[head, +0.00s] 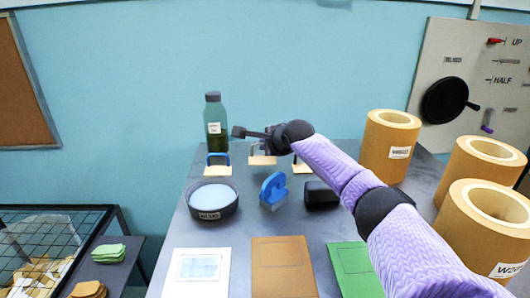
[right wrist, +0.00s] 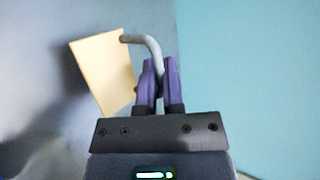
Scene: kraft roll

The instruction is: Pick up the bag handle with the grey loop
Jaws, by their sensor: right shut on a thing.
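The bag handle with the grey loop (head: 263,160) has a cream base plate and shows in the head view near the table's back edge. My right gripper (head: 270,146) is above it. In the right wrist view the purple fingers (right wrist: 160,85) are shut on the grey loop (right wrist: 150,43), with the tilted cream plate (right wrist: 103,70) beside them. The plate shows slightly higher than its neighbours; I cannot tell for sure whether it is clear of the table. My left gripper is out of view.
A blue-loop handle (head: 218,169) stands to the left, another cream-plated handle (head: 302,169) to the right. A green bottle (head: 214,125) is behind. A round dish (head: 212,200), a blue tool (head: 273,190) and a black block (head: 320,195) are in front. Kraft rolls (head: 390,145) stand at right.

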